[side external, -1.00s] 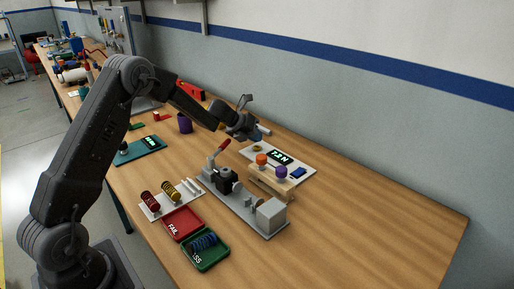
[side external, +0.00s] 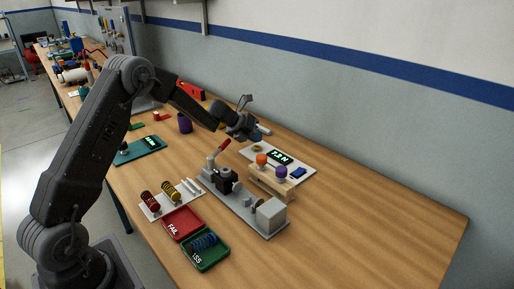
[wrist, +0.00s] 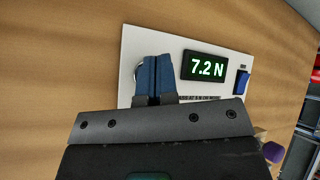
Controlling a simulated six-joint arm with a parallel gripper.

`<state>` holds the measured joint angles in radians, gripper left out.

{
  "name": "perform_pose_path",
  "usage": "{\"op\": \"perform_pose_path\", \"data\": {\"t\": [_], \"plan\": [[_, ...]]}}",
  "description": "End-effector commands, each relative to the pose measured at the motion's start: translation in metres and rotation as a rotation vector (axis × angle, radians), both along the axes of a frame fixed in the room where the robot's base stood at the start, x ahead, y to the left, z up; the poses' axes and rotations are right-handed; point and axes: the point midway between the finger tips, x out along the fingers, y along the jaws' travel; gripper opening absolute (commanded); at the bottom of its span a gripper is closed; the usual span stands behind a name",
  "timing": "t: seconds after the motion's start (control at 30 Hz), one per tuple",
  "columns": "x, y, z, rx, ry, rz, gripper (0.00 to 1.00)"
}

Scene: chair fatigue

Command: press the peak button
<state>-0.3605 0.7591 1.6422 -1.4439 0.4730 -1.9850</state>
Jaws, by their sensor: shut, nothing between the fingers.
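My gripper (wrist: 155,75) is shut and empty, its two blue fingers side by side. In the wrist view it covers the left part of a white gauge panel (wrist: 132,42). In the side view my gripper (side external: 257,134) is above the panel's far left end. The panel's dark display (wrist: 206,66) reads 7.2 N. A round, pale-rimmed piece (wrist: 138,72) shows partly behind the fingers; a small yellow round piece (side external: 258,149) shows there in the side view. A blue block-like button (wrist: 241,82) is right of the display. I cannot read which is labelled peak, nor tell whether the fingers touch anything.
In the side view a grey test rig (side external: 245,209) with a red-handled lever stands before the panel. A wooden stand (side external: 265,182) with orange and purple knobs is beside it. Red (side external: 167,215) and green (side external: 221,260) trays and coil springs lie nearer. The table's right is clear.

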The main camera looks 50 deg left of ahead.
Motion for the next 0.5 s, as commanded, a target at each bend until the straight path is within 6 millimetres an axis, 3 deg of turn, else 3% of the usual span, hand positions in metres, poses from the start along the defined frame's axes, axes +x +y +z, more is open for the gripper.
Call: {"op": "perform_pose_path", "data": {"t": [0.5], "plan": [[0.0000, -0.0005, -0.0075, 0.000, 0.001, -0.001, 0.00]]}}
